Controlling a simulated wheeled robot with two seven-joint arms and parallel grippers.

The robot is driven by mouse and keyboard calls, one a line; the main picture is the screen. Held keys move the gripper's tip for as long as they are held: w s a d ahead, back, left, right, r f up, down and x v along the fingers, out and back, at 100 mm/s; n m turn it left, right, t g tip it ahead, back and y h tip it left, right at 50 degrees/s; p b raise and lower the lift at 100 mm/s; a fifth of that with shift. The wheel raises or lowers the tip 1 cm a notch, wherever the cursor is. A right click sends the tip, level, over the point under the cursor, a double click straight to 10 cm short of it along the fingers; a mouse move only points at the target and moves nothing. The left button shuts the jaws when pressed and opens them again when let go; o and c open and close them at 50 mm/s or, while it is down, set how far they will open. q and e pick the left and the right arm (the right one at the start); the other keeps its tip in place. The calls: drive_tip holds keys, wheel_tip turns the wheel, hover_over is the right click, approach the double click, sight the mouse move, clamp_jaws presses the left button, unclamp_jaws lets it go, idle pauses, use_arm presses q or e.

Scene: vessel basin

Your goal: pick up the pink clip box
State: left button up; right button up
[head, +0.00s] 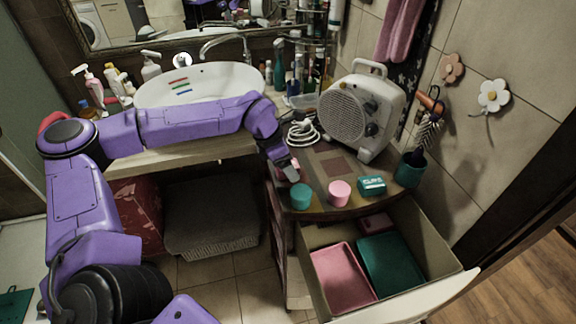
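My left arm reaches in from the left over the basin. Its gripper (291,168) points down at the left edge of the small wooden cabinet top. A small pink object (283,175), possibly the pink clip box, shows partly at the fingertips. The gripper hides much of it, and I cannot tell whether the fingers are closed on it. A pink round container (339,193) and a teal round container (301,196) stand to the right of and below the gripper. A teal box with a white label (372,186) lies farther right. My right gripper is not in view.
Below the cabinet top, an open drawer (456,270) holds a pink tray (342,278) and a teal tray (390,262). A white fan heater (363,112), a coiled white cord (302,133) and a teal cup (409,170) stand behind. Bottles crowd the basin (225,78).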

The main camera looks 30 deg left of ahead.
use_arm(q)
drive_tip(key=shift+s, duration=0.15)
drive_tip(key=c, duration=1)
drive_tip(key=shift+c, duration=0.3)
drive_tip(key=shift+r, duration=0.15)
